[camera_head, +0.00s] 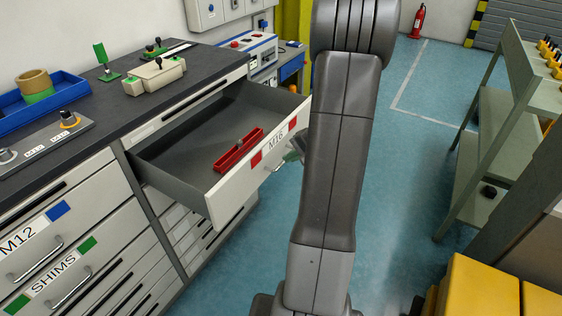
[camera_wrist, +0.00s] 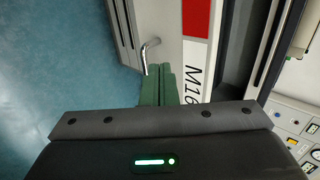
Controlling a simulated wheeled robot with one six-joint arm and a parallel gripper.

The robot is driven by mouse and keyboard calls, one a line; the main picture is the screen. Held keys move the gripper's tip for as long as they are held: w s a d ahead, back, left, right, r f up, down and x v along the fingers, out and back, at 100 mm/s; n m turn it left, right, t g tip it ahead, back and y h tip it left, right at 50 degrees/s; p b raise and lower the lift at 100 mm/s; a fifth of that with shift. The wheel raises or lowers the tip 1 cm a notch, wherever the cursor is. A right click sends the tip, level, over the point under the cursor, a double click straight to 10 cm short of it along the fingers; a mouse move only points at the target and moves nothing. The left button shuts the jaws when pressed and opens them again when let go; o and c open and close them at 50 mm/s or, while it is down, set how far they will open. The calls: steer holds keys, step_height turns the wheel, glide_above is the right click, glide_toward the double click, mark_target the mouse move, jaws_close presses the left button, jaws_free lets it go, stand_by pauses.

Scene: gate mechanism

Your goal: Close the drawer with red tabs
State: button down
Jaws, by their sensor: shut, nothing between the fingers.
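The drawer with red tabs (camera_head: 232,196) stands pulled out of the cabinet in the head view. Its pale front carries an M16 label between two red tabs, and a red tray (camera_head: 238,150) lies inside. In the wrist view its front (camera_wrist: 172,30) shows one red tab (camera_wrist: 196,17), the label and part of a metal handle (camera_wrist: 149,52). My gripper (camera_wrist: 159,72) has its green fingers shut together at the drawer front, beside the handle. I cannot tell whether they touch it.
The worktop (camera_head: 110,105) above holds a blue tray (camera_head: 40,105) and small fixtures. Drawers marked M12 and SHIMS (camera_head: 60,275) are closed at left. A green shelf rack (camera_head: 490,150) and yellow boxes (camera_head: 480,288) stand at right. Blue floor between is clear.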

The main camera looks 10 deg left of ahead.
mark_target(265, 167)
steer(key=p+x, duration=0.1)
steer(key=x, duration=0.8)
steer(key=shift+a, duration=0.15)
